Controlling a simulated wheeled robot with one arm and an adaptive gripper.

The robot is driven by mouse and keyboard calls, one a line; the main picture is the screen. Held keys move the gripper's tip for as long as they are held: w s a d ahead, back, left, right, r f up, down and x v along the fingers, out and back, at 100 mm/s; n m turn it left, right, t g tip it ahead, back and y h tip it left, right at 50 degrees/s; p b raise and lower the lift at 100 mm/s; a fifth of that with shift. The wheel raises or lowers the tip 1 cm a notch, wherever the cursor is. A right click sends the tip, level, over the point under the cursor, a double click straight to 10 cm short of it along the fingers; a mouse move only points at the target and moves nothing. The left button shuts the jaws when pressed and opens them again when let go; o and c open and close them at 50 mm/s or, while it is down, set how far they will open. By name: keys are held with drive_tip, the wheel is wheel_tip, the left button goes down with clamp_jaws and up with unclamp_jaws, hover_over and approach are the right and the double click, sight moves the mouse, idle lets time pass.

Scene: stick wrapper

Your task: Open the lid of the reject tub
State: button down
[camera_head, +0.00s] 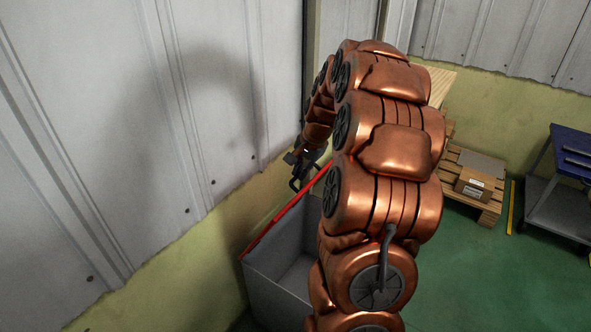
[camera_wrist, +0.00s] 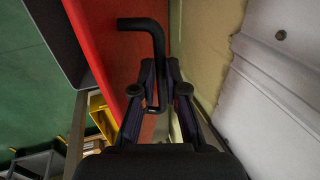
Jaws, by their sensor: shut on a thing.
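The reject tub (camera_head: 268,290) is a grey bin beside the wall, partly hidden behind my arm in the head view. Its top is open and I can see inside. The red lid (camera_head: 285,214) shows as a thin, nearly edge-on strip along the tub's wall side, raised upright. In the wrist view the lid (camera_wrist: 105,50) is a broad red panel with a bent black handle (camera_wrist: 139,23). My gripper (camera_wrist: 160,68) is shut on this handle, one finger on each side of it. In the head view my gripper (camera_head: 299,166) is at the lid's far end, close to the wall.
The corrugated wall (camera_head: 90,120) with a yellow-green lower band stands close to the lid. At right are a wooden pallet (camera_head: 487,205) with a cardboard box (camera_head: 476,184) and a blue-topped cart (camera_head: 570,150). Green floor (camera_head: 480,280) is clear between them and the arm.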

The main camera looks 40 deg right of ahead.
drive_tip(key=c, duration=1.2)
unclamp_jaws()
drive_tip(key=v, duration=1.2)
